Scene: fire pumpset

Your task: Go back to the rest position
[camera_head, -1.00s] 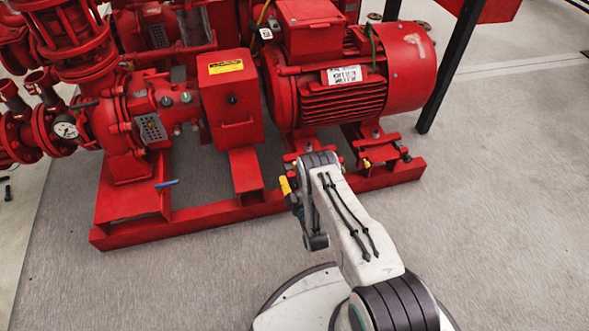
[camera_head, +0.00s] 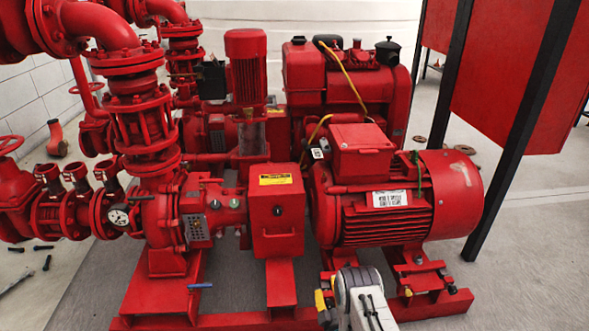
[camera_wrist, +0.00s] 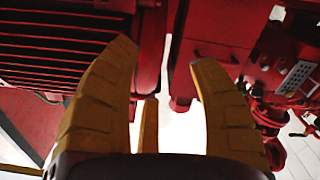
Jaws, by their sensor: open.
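My gripper (camera_wrist: 162,70) shows in the wrist view with its two yellow fingers spread apart and nothing between them. A third yellow part shows low between the fingers. In the head view only a small yellow part of my gripper (camera_head: 320,300) shows at the lower edge, beside my folded arm; the rest is hidden or out of frame. Red machinery lies beyond the fingertips in the wrist view, with the finned motor (camera_wrist: 60,50) at left. I cannot tell the exact gap, but no finger is seen gripping anything.
The red electric motor (camera_head: 390,205) and the coupling box (camera_head: 277,215) stand just beyond my arm on a red base frame (camera_head: 438,305). Pump pipework (camera_head: 145,115) fills the left. A black post (camera_head: 520,130) carries a red panel at right. Bare floor (camera_head: 535,260) lies at lower right.

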